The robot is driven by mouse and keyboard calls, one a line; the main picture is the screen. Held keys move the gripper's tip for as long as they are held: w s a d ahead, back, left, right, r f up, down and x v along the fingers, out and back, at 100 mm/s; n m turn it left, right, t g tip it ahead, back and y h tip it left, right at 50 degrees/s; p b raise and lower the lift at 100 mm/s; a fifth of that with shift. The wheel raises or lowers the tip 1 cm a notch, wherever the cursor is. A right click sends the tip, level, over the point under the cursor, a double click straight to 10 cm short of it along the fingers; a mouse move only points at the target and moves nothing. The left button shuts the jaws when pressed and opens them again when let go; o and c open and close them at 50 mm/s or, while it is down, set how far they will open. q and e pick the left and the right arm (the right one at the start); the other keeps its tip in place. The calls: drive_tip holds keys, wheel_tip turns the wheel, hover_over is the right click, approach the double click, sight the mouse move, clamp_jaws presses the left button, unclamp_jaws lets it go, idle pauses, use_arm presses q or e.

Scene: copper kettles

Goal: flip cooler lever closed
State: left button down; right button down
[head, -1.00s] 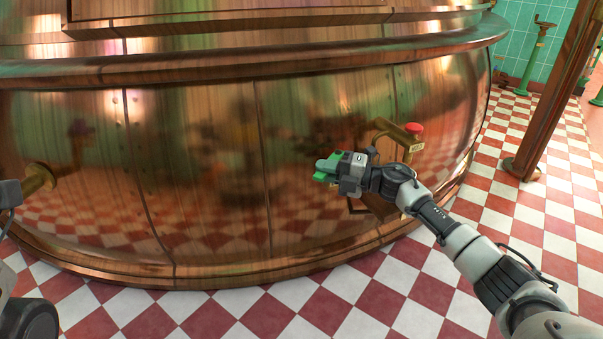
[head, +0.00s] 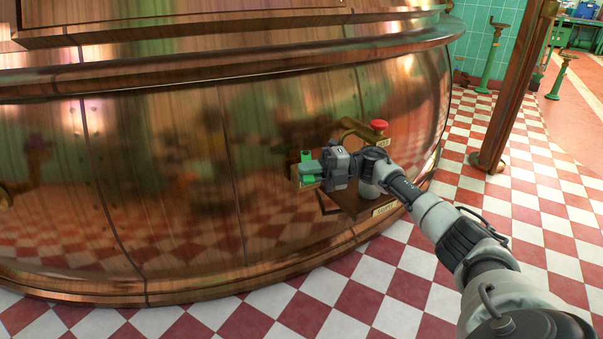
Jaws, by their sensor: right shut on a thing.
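A green lever (head: 306,156) stands at a small brass plate (head: 296,180) on the side of the copper kettle (head: 170,190). My right gripper (head: 312,171) reaches in from the right and is shut on the green lever. The fingers and gripper body hide part of the lever and plate, so its exact angle is hard to tell. My left gripper is out of view.
A brass fitting with a red knob (head: 379,125) sits just right of and above my right gripper. A wooden shelf with a label (head: 384,208) juts out below it. A dark post (head: 515,90) stands at right. The checkered floor (head: 540,215) is clear there.

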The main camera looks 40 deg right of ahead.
drive_tip(key=c, duration=1.2)
unclamp_jaws()
drive_tip(key=shift+o, duration=0.2)
drive_tip(key=shift+a, duration=0.1)
